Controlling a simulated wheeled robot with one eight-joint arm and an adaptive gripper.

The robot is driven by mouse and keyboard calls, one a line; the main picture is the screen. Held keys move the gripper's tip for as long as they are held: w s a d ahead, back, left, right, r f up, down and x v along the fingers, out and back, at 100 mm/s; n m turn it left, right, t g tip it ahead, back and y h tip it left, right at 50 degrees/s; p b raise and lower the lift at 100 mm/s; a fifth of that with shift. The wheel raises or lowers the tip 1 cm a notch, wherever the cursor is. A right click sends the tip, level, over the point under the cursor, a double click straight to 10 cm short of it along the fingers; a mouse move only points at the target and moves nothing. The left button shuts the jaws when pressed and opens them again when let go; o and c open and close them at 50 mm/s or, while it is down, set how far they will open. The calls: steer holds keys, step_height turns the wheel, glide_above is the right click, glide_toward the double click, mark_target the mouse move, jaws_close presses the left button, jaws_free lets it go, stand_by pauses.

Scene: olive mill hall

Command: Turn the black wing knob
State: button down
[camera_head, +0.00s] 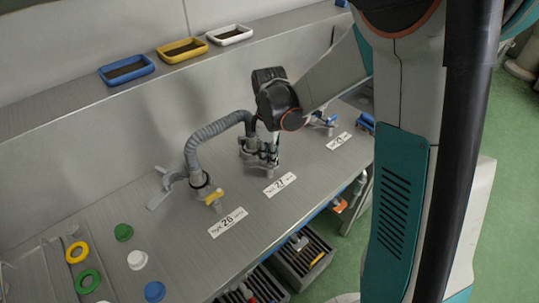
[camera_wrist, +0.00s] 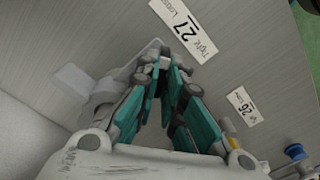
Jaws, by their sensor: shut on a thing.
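My gripper (camera_head: 262,152) points down over the grey fitting (camera_head: 250,157) behind the label "27". In the wrist view my gripper (camera_wrist: 163,62) has its teal-sided fingers drawn together at the tips. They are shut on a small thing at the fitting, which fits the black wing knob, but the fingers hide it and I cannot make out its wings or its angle. The grey fitting shows in part beside the left finger in the wrist view (camera_wrist: 97,98).
Left of it stands a fitting with a grey corrugated hose (camera_head: 215,130) and a yellow handle (camera_head: 214,196). A blue-handled fitting (camera_head: 328,122) stands to the right. Coloured caps and rings lie at the front left. Three small trays (camera_head: 126,69) sit on the back ledge.

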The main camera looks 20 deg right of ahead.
steer(key=n, duration=1.1)
stand_by(0.6)
steer(key=c, duration=1.7)
jaws_free()
step_height(320, 180, up, 12)
steer(key=shift+r, duration=0.1)
steer(key=shift+o, duration=0.3)
